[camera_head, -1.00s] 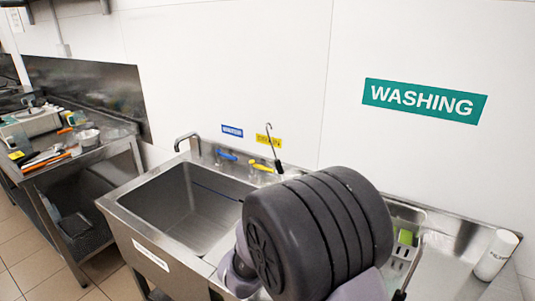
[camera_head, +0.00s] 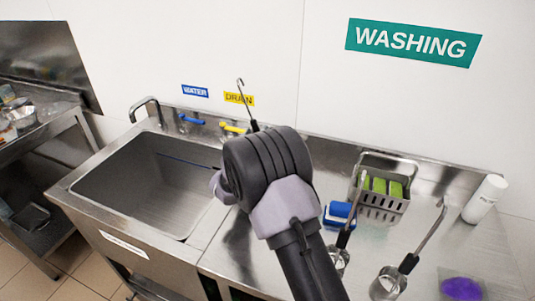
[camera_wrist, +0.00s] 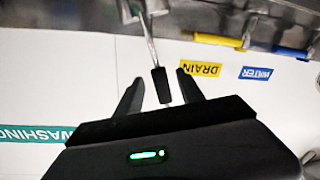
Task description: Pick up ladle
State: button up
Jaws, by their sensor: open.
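A steel ladle with a black grip stands behind my wrist in the head view, where its hooked upper end (camera_head: 243,92) shows against the wall. In the wrist view its black grip (camera_wrist: 162,90) lies between my gripper's (camera_wrist: 160,76) two open fingers in the picture. I cannot tell whether it is at their depth. A thin rod runs from the grip to a metal part at the top edge, partly cut off. My fingers and the ladle's lower part are hidden behind my wrist in the head view. Two more ladles (camera_head: 388,283) (camera_head: 339,259) stand on the counter at right.
A steel sink (camera_head: 150,185) is at left, with blue (camera_head: 190,119) and yellow (camera_head: 234,128) handles behind it.

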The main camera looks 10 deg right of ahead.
jog(key=shift+x, duration=1.2)
grip_shut()
dwell(0.4)
